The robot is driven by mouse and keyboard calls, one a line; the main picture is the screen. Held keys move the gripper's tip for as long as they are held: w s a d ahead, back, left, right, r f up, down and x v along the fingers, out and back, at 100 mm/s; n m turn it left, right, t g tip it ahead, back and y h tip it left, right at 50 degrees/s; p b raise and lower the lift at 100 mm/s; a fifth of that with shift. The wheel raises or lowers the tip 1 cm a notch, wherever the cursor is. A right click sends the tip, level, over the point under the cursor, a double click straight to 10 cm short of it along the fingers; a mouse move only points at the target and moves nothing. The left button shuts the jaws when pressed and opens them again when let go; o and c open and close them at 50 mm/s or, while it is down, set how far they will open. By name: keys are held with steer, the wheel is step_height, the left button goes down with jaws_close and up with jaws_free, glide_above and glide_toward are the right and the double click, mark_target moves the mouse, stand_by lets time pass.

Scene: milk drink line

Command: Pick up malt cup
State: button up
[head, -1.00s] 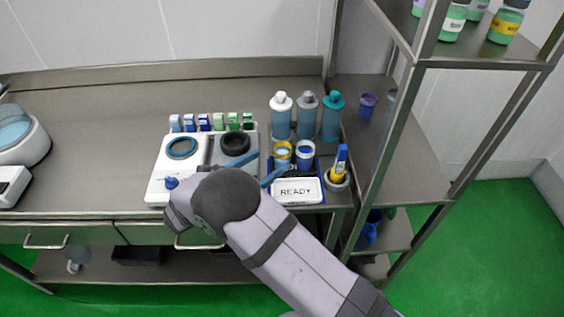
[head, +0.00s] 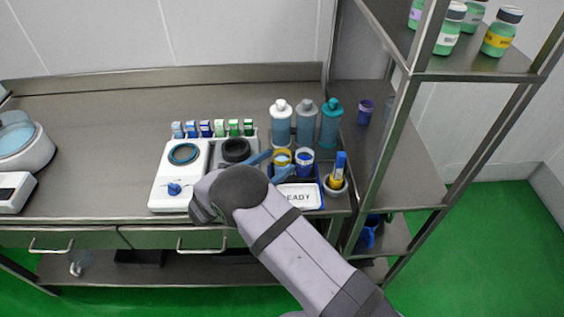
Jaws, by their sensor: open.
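Two small cups stand side by side on the blue tray (head: 322,199): a yellow-banded cup (head: 282,157) with a blue inside and a blue-and-white cup (head: 304,158) to its right. I cannot read a label that tells which is the malt cup. My gripper (head: 283,161) has blue fingers, spread open. One fingertip is at the yellow-banded cup's upper left and the other is in front, at its lower right. The cup shows between them, but I cannot tell if they touch it. The lower part of this cup is partly hidden by the front finger.
A READY sign (head: 301,196) lies in front of the cups. A holder (head: 335,185) with a blue-and-yellow item is at right. The white device (head: 180,188) is left; a metal rack post (head: 385,155) rises at right.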

steer(key=shift+w+d+f, duration=0.15)
steer(key=shift+w+d, duration=0.25)
steer(key=shift+c, duration=0.7)
steer(key=c, duration=1.1)
steer(key=shift+r, duration=0.2)
steer(key=shift+r+b, duration=1.1)
steer(key=shift+r, duration=3.75)
steer(key=w+a+n+t+y, duration=0.1)
steer(key=w+a, duration=0.1)
steer(key=a, duration=0.2)
steer(key=w+a+n+t+y+b, duration=0.1)
steer(key=w+a+n+y, duration=0.1)
steer(key=a, duration=0.3)
steer(key=w+a+n+t+y, duration=0.1)
steer(key=w+a+y, duration=0.1)
steer(key=a, duration=0.2)
steer(key=shift+w+a+r+n+t, duration=0.1)
steer(key=shift+a+r+n+t, duration=0.05)
steer(key=shift+a+n+t, duration=0.2)
